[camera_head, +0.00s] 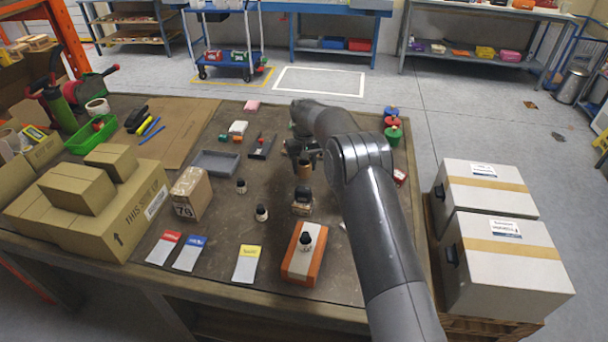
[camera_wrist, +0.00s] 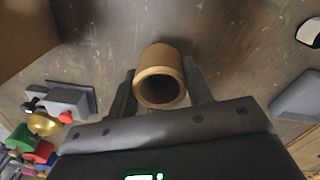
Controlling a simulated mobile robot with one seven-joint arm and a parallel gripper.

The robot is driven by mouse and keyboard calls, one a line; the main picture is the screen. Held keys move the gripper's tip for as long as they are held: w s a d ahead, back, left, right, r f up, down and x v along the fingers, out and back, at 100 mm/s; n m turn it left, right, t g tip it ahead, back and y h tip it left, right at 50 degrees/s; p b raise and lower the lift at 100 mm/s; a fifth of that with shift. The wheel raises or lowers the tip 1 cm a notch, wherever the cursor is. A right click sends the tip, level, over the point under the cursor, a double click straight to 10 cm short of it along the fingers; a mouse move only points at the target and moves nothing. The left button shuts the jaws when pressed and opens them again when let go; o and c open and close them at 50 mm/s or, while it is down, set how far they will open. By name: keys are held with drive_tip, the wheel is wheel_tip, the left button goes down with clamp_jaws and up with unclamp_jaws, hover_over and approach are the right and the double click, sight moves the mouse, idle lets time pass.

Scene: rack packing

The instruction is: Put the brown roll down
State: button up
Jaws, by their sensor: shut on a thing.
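The brown roll (camera_wrist: 161,61) is a short hollow cylinder, seen end-on in the wrist view with its dark opening toward the camera. My gripper (camera_wrist: 163,90) is shut on it, one finger on each side. In the head view the brown roll (camera_head: 305,169) shows as a small brown piece under my gripper (camera_head: 304,158), over the middle of the workbench. My arm hides part of this area. I cannot tell whether the roll touches the bench top.
The workbench (camera_head: 330,270) holds a grey tray (camera_head: 215,163), small dark bottles (camera_head: 262,213), an orange-and-white box (camera_head: 304,255) and coloured cards. Cardboard boxes (camera_head: 100,215) stand at left. Red, green and blue items (camera_head: 393,134) stand at the right edge. Bare bench shows between them.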

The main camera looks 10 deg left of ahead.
sight(304, 174)
drive_tip(key=shift+f, duration=1.9)
drive_tip(key=shift+f, duration=0.15)
drive_tip(key=o, duration=1)
